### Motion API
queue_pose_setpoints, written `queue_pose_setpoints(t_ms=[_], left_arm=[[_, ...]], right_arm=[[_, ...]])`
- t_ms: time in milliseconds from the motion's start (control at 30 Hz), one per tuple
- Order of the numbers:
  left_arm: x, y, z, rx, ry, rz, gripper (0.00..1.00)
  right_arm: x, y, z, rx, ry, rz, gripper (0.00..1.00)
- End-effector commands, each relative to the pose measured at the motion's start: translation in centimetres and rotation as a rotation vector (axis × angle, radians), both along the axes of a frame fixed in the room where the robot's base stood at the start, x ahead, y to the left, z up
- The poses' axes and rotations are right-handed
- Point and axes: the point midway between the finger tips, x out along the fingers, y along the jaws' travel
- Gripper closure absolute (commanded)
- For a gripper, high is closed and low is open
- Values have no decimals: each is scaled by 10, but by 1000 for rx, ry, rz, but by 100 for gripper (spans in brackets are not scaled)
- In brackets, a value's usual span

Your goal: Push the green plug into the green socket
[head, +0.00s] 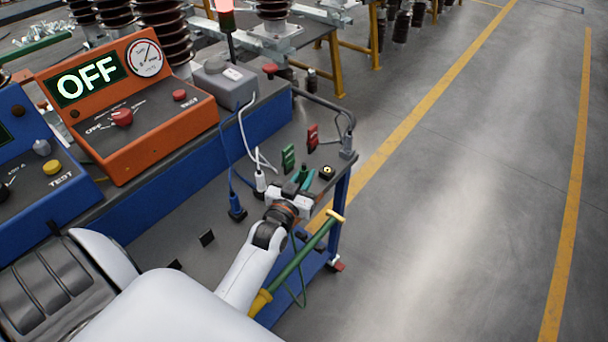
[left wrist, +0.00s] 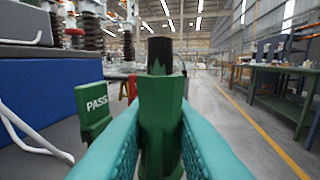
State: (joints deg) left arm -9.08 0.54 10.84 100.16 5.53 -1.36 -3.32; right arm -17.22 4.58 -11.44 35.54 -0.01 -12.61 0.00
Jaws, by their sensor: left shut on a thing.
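My left gripper (head: 303,184) is over the right end of the bench, its teal fingers closed. In the left wrist view the fingers (left wrist: 160,150) are shut on the green plug (left wrist: 164,105), an upright green body with a black top. In the head view the plug (head: 303,172) is small and partly hidden by the gripper. I cannot make out the green socket for certain in either view. I cannot tell whether the plug touches anything at its lower end. My right gripper is not in view.
A green PASS plate (head: 288,158) and a red plate (head: 312,136) stand near the gripper. A small black block with a yellow ring (head: 326,172), a white plug (head: 260,181) and a blue plug (head: 236,206) are close by. An orange tester (head: 130,105) reads OFF.

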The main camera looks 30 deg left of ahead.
Motion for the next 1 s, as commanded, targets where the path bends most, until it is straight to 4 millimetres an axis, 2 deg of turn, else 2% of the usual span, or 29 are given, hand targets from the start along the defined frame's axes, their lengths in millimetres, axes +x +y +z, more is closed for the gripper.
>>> queue_pose_setpoints(t_ms=[1000], left_arm=[[0,0,1,0,-1,0,100]], right_arm=[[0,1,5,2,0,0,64]])
